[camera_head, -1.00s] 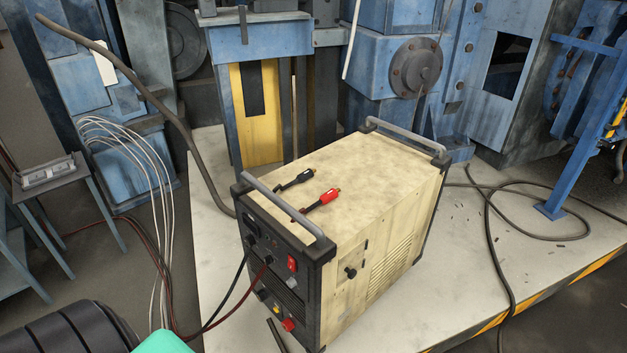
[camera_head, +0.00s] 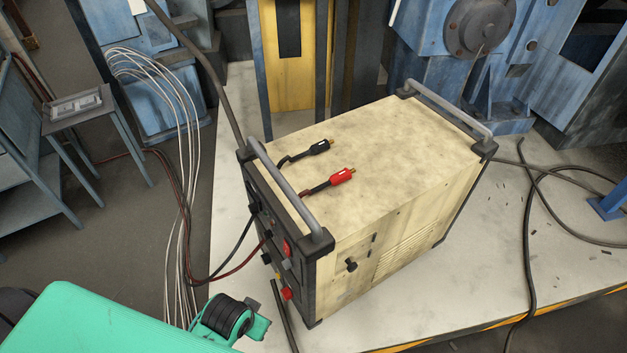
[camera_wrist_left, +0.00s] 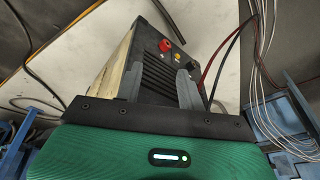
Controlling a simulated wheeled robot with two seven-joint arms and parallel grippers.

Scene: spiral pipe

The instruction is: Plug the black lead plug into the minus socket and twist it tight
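The black lead plug (camera_head: 320,147), with a brass tip, lies on top of the welding machine (camera_head: 390,150). A red lead plug (camera_head: 342,175) lies beside it, nearer the front. The machine's front panel is seen at a steep angle; a red socket (camera_head: 287,293) shows low on it and in the left wrist view (camera_wrist_left: 166,45). I cannot make out a minus marking. My left arm comes in at the lower left. Its gripper shows in the left wrist view (camera_wrist_left: 159,85), fingers apart and empty, before the front panel. My right gripper is in neither current view.
A metal handle (camera_head: 290,195) rises along the machine's front top edge; another (camera_head: 450,107) is at the far end. Leads hang in front of the panel. White cables (camera_head: 175,100) and a small table (camera_head: 77,105) stand to the left. The machine's top is mostly clear.

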